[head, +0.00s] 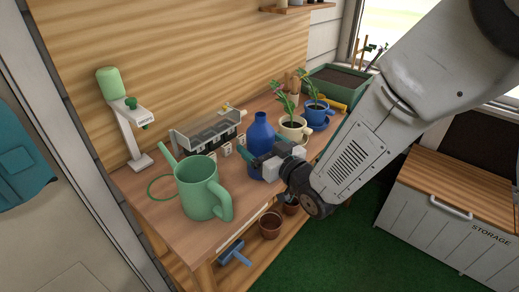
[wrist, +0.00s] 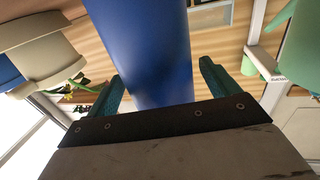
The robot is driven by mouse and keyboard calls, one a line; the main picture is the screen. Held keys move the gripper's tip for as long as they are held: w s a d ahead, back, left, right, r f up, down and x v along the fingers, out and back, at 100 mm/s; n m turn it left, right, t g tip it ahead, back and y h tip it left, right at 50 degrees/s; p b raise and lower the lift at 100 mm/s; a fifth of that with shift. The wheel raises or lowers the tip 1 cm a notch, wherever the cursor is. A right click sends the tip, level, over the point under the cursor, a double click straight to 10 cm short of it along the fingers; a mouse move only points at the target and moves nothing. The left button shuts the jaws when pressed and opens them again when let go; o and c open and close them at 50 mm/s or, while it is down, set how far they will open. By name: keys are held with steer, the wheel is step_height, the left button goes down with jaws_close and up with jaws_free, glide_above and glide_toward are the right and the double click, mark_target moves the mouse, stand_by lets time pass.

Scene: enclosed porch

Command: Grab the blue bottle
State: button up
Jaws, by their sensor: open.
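The blue bottle (head: 261,137) stands upright on the wooden bench (head: 243,203), behind the green watering can. In the head view my gripper (head: 257,158) is at the bottle, partly in front of its lower body. In the wrist view the blue bottle (wrist: 146,45) fills the middle, between the two teal fingers of my open gripper (wrist: 163,88). There is a visible gap on the right side; whether the left finger touches the bottle I cannot tell. The bottle's base is partly hidden by my gripper.
A green watering can (head: 203,189) stands close in front-left of the bottle. Potted plants in a cream pot (head: 293,132) and a blue pot (head: 319,114) stand to the right. A clear-covered tray (head: 208,130) is behind. A storage box (head: 450,205) stands at the right.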

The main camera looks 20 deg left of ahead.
steer(key=shift+x, duration=1.15)
steer(key=c, duration=1.2)
steer(key=shift+c, duration=0.2)
steer(key=shift+r, duration=0.15)
